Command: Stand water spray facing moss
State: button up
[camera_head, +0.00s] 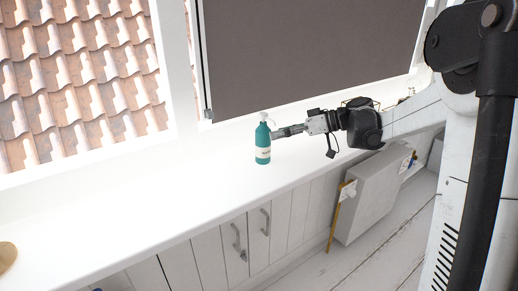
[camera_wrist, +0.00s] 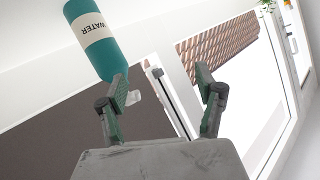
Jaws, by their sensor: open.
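The water spray (camera_head: 263,143) is a teal bottle with a white nozzle and a pale label, standing upright on the white counter below the window. In the wrist view the water spray (camera_wrist: 93,38) appears upside down at top left, its label reading "WATER", and its lower part is cut off by the frame. My gripper (camera_head: 284,132) is just right of the bottle in the head view. In the wrist view my gripper (camera_wrist: 165,88) is open and empty, with the bottle's upper end by the left finger. I cannot tell whether they touch. I cannot make out moss for certain.
A round tan item (camera_head: 6,256) shows at the counter's left edge. The white counter (camera_head: 130,215) between it and the bottle is bare. A dark blind (camera_head: 310,50) hangs behind the bottle. A small green plant-like patch (camera_wrist: 267,4) shows at the wrist view's top right.

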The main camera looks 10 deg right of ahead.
aim_at(263, 133)
jog(key=w+d+f+n+t+y+b, duration=0.1)
jog(key=w+d+f+n+y, duration=0.4)
jog(key=d, duration=0.5)
jog(key=shift+h, duration=0.4)
jog(key=x, duration=0.4)
jog(key=b+x, duration=0.1)
jog(key=x, duration=0.4)
jog(key=b+x, duration=0.1)
jog(key=x, duration=0.4)
jog(key=shift+w+a+f, duration=0.1)
jog(key=shift+w+f, duration=0.2)
jog(key=shift+w, duration=0.15)
grip_shut()
